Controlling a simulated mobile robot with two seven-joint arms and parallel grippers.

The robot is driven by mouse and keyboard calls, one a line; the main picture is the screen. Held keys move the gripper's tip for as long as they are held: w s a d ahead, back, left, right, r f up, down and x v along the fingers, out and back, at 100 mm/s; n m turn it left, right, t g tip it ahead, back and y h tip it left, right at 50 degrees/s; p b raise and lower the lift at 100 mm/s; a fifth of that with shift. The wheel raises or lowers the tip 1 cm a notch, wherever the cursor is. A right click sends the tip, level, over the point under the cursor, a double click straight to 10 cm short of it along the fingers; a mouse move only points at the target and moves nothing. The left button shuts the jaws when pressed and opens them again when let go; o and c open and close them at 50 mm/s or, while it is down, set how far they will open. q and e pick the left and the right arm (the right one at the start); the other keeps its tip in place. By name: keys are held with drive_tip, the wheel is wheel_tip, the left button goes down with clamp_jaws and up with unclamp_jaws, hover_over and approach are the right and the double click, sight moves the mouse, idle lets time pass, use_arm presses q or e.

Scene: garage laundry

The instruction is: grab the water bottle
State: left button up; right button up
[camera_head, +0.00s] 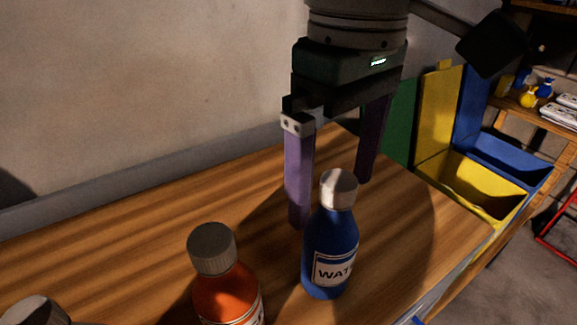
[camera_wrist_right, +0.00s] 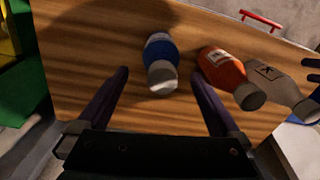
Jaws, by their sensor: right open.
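The water bottle (camera_head: 331,250) is blue with a grey-white cap and a white label reading "WAT". It stands upright on the wooden tabletop. My right gripper (camera_head: 331,203) is open and points down just behind the bottle, with its purple fingers apart. In the right wrist view, the water bottle (camera_wrist_right: 160,62) lies ahead of the gap between the two fingers (camera_wrist_right: 163,74), with nothing held. My left gripper is not in the head view.
An orange bottle (camera_head: 225,290) with a grey cap stands left of the water bottle. A third bottle, grey-brown in the right wrist view (camera_wrist_right: 275,85), is beyond it. Yellow and blue bins (camera_head: 470,185) are at the right. The wooden tabletop (camera_head: 130,230) is clear behind the bottles.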

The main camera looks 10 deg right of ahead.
sight(333, 221)
drive_tip(key=f, duration=0.5)
drive_tip(key=shift+s+d+f, duration=0.1)
drive_tip(key=shift+s+f, duration=0.1)
drive_tip(key=shift+s, duration=0.1)
clamp_jaws()
idle(0.5)
